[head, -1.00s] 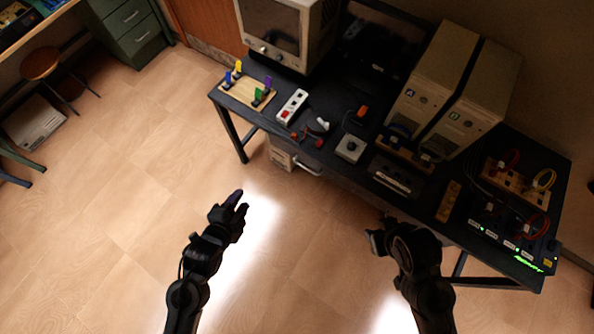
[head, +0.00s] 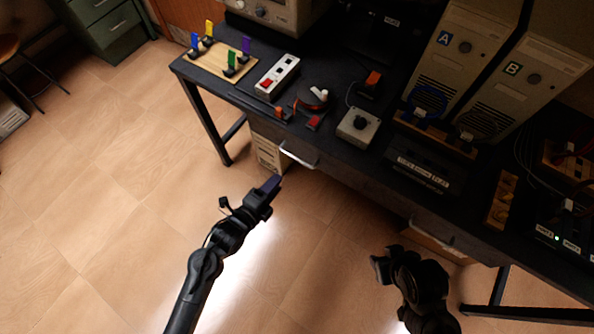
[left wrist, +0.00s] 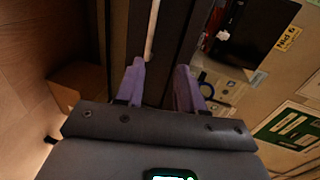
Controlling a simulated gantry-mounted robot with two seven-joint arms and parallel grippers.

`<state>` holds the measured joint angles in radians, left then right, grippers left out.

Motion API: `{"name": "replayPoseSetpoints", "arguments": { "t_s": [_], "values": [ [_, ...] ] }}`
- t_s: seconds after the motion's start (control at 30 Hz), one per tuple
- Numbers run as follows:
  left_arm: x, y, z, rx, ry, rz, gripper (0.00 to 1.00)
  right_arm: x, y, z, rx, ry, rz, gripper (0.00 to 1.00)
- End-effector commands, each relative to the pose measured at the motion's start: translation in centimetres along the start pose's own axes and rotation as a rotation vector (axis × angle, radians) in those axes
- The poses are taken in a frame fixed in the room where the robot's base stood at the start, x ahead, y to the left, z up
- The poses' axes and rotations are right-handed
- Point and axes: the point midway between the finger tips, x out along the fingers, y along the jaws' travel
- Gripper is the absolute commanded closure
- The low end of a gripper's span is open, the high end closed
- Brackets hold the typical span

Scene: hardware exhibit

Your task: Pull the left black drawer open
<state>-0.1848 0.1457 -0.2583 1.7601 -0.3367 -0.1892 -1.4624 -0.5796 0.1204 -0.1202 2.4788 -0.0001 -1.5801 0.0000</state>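The left black drawer (head: 338,174) is in the front of the black workbench, under its top, and looks closed. Its pale metal handle (head: 298,154) is at the left part of the drawer front. My left gripper (head: 270,186) is just below and left of the handle, apart from it. In the left wrist view its two purple-grey fingers (left wrist: 160,86) are spread with nothing between them.
A second handle (head: 432,232) is further right on the bench front. A beige box (head: 268,152) stands under the bench, behind the left drawer area. The bench top (head: 330,150) carries a power strip (head: 277,76) and a grey control box (head: 358,126). The floor in front is clear.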

Motion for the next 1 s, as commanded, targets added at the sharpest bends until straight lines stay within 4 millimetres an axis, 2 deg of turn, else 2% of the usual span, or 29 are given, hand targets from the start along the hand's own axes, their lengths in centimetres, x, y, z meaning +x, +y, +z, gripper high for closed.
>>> {"name": "replayPoseSetpoints", "arguments": {
  "t_s": [0.03,0.2,0.47,1.0],
  "values": [
    [0.8,1.5,0.3,0.008,0.000,-0.011,0.62,2.2,-0.1,0.7,0.000,0.000,0.000,0.57],
    [1.9,2.2,0.9,0.022,-0.003,-0.031,0.62,4.2,-0.2,1.3,0.002,0.000,-0.002,0.57],
    [3.4,2.2,1.2,0.026,-0.005,-0.040,0.62,5.1,-0.3,1.6,0.003,0.001,-0.003,0.57],
    [11.3,2.0,1.2,0.024,-0.005,-0.040,0.62,7.5,-0.3,2.4,0.001,0.001,-0.001,0.57]
  ]
}}
